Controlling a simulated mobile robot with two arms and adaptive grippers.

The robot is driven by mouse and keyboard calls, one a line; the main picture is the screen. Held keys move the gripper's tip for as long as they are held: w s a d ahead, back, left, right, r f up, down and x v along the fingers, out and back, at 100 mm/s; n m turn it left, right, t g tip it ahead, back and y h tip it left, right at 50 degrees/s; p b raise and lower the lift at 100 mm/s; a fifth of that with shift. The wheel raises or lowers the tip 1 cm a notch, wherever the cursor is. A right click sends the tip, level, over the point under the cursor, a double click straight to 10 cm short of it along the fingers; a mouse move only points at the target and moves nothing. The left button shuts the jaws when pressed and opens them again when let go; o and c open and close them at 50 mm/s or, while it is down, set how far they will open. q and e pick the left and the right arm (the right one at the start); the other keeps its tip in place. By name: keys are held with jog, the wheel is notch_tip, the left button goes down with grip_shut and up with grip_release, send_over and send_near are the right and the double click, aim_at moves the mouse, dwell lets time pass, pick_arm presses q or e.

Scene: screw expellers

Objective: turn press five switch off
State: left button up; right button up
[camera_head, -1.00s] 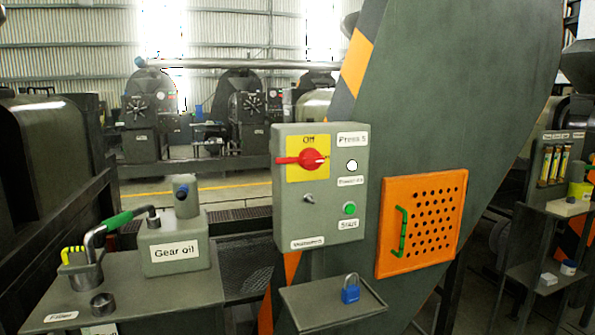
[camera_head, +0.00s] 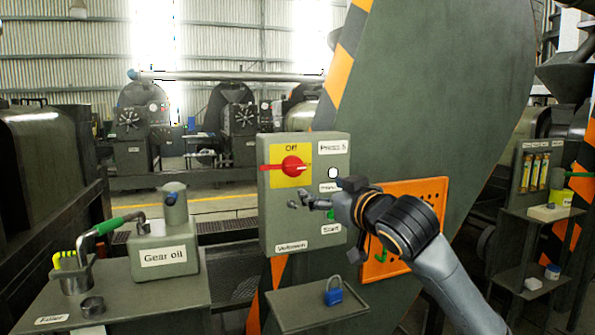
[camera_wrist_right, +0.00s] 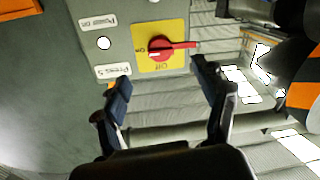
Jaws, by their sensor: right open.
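The Press 5 control box (camera_head: 276,222) is a grey box in the middle of the head view. Its red rotary switch (camera_head: 291,166) sits on a yellow plate marked Off at the top; the handle lies sideways. In the right wrist view the red switch (camera_wrist_right: 160,48) and its yellow plate (camera_wrist_right: 147,63) show rotated, with the Off label facing the gripper. My right gripper (camera_head: 305,203) is in front of the box, below the switch in the head view. In the wrist view its open fingers (camera_wrist_right: 163,75) are apart and empty, short of the switch. My left gripper is not in view.
A shelf (camera_head: 290,311) with a blue padlock (camera_head: 333,297) is below the box. An orange perforated panel (camera_head: 430,190) is behind my right arm. A gear oil can (camera_head: 163,245) and a green-handled tool (camera_head: 115,224) stand on a table at left.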

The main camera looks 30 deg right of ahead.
aim_at(298, 169)
jog(key=w+p, duration=0.1)
jog(key=w, duration=0.3)
jog(key=w+d+r+p, duration=0.1)
jog(key=w, duration=0.3)
jog(key=w+d+p, duration=0.1)
jog(key=w+p, duration=0.1)
jog(key=w, duration=0.2)
jog(key=shift+w+d+r, duration=0.1)
jog(key=shift+r, duration=0.2)
jog(key=shift+w+f, duration=0.1)
jog(key=shift+w, duration=0.45)
jog(key=c, duration=1.1)
